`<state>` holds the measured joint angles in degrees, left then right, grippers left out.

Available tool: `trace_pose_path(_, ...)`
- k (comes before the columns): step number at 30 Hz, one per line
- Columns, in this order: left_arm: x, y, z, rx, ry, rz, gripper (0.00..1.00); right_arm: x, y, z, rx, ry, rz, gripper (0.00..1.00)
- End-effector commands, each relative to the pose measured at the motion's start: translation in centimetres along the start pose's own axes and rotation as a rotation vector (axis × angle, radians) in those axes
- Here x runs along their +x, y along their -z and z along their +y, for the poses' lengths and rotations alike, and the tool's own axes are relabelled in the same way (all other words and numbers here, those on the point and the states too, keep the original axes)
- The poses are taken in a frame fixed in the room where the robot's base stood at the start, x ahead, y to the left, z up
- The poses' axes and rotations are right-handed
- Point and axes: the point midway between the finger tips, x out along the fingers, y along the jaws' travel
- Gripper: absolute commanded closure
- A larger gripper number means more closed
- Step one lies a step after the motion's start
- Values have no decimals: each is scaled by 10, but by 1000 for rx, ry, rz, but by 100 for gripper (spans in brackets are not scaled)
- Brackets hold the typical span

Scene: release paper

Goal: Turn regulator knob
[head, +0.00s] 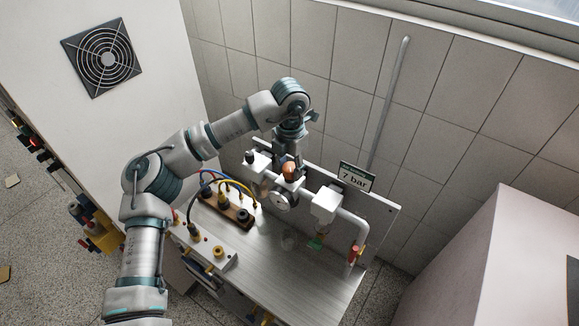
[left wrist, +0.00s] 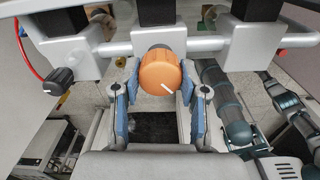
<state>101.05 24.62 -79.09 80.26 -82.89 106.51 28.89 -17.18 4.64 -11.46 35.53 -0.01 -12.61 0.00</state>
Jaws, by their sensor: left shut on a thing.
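The orange regulator knob (head: 291,170) sits on top of a white regulator body at the back of the metal bench. It also shows in the left wrist view (left wrist: 160,72), with a white line on its face slanting to the lower right. My left gripper (head: 289,158) reaches down onto the knob from above. In the left wrist view its blue finger pads (left wrist: 160,88) lie on either side of the knob, shut on it. A round gauge (head: 280,201) is mounted just below the knob; its reading is too small to tell. My right gripper is not in view.
A "7 bar" sign (head: 356,177) stands right of the regulator. A white filter unit (head: 326,203) and a pipe with a red valve (head: 355,253) are further right. Coloured hoses (head: 222,185) and a dark-knobbed block lie left. The bench's front right is clear.

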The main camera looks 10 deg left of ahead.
Motion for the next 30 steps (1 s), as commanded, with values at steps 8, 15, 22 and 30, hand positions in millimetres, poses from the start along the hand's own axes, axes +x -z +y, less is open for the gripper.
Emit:
trace_pose_path(8,-4,-2,2,-21,-2,-12,92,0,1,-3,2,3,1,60)
trace_pose_path(15,-4,-2,2,-20,-2,-12,52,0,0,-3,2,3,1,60)
trace_pose_path(22,-2,0,1,-17,-2,-6,32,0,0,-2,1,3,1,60)
trace_pose_path(30,-11,0,0,-17,-2,-5,32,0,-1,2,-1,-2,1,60)
